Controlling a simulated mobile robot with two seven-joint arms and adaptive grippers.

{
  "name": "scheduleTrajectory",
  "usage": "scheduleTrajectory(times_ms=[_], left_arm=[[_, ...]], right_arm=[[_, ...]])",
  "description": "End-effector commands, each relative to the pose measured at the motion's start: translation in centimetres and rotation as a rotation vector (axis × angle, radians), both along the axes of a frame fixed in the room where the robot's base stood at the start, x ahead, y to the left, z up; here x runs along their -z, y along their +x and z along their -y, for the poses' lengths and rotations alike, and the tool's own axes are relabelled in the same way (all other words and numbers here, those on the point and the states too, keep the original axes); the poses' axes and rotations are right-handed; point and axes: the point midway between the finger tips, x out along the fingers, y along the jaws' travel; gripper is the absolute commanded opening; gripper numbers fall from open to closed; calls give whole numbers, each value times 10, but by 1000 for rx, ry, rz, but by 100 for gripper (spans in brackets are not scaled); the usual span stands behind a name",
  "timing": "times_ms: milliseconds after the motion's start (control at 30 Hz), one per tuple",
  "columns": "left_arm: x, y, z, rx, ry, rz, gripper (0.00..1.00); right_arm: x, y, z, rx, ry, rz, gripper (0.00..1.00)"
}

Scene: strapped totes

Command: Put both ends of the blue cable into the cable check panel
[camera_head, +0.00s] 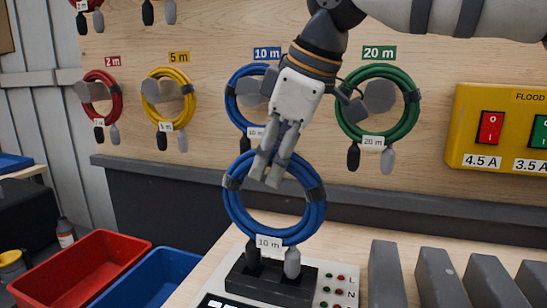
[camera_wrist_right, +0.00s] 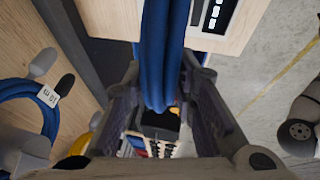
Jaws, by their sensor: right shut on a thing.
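My right gripper (camera_head: 273,168) is shut on the upper part of a coiled blue cable (camera_head: 318,205) with a 10 m tag. The coil hangs upright over the cable check panel (camera_head: 350,272). In the right wrist view the blue cable (camera_wrist_right: 163,60) runs between the fingers (camera_wrist_right: 158,105). Its black plug (camera_head: 253,256) and grey plug (camera_head: 292,263) point down at the panel's black socket block (camera_head: 268,286). They appear to touch or enter its top; I cannot tell how deep. My left gripper is not in view.
A second blue coil (camera_head: 232,98) hangs on the wall, behind my gripper, between yellow (camera_head: 149,100) and green (camera_head: 412,120) coils. Grey dividers (camera_head: 387,275) stand right of the panel. Red (camera_head: 80,268) and blue (camera_head: 150,283) bins are at lower left. A yellow switch box (camera_head: 465,115) is at right.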

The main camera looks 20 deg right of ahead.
Motion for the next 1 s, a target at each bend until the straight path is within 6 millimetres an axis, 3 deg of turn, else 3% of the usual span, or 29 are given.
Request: scheduleTrajectory(times_ms=[1000], left_arm=[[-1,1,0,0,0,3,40]], right_arm=[[9,0,0,0,2,8,0]])
